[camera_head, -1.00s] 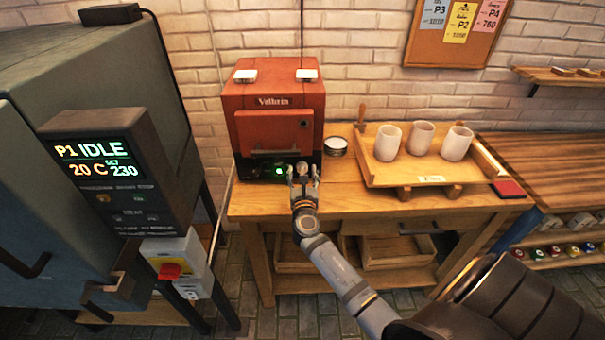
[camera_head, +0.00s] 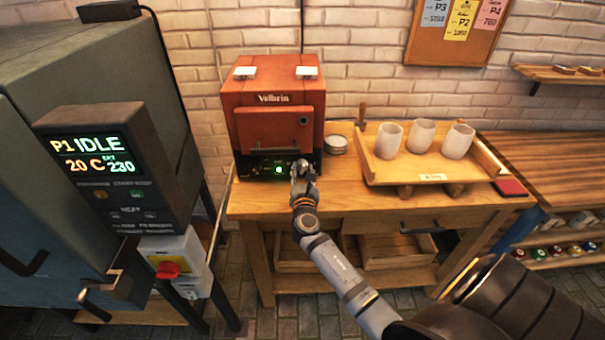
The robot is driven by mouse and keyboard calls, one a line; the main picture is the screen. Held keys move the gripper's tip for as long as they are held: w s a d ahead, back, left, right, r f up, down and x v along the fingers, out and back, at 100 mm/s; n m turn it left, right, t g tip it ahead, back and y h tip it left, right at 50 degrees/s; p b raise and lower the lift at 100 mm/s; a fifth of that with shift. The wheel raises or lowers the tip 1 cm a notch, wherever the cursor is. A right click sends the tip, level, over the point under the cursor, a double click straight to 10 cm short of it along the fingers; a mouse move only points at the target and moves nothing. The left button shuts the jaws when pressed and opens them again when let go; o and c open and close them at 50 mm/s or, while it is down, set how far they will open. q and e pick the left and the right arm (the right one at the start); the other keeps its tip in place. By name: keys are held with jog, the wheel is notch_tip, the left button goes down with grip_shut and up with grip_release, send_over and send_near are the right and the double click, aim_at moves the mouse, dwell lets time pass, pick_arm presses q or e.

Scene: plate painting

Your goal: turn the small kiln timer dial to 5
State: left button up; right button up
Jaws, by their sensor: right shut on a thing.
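The small red kiln (camera_head: 272,105) stands on the wooden table against the brick wall. Its dark control panel (camera_head: 250,168) runs along the bottom front, with a lit green light (camera_head: 279,169). My right gripper (camera_head: 300,168) is at the right part of this panel, with its fingers closed together on the timer dial. The fingers hide the dial, so its setting cannot be read. My left gripper is not in view.
A wooden tray (camera_head: 375,172) with three pale cups stands right of the kiln, and a round tin (camera_head: 336,144) sits between them. The large grey kiln (camera_head: 60,215) with a lit display (camera_head: 92,156) fills the left side.

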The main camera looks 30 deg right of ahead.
jog(key=m+b, duration=0.1)
jog(key=m, duration=0.2)
jog(key=shift+f+m+b, duration=0.15)
jog(key=shift+m+b, duration=0.15)
jog(key=shift+b, duration=0.1)
jog(key=m+b, duration=0.1)
jog(key=m, duration=0.2)
jog(key=shift+m+b, duration=0.3)
jog(key=shift+b, duration=0.1)
jog(key=m+b, duration=0.2)
jog(key=m, duration=0.2)
jog(key=shift+m+b, duration=1.1)
jog(key=shift+m, duration=0.8)
jog(key=o, duration=1.1)
jog(key=shift+r, duration=0.2)
jog(key=shift+o, duration=0.2)
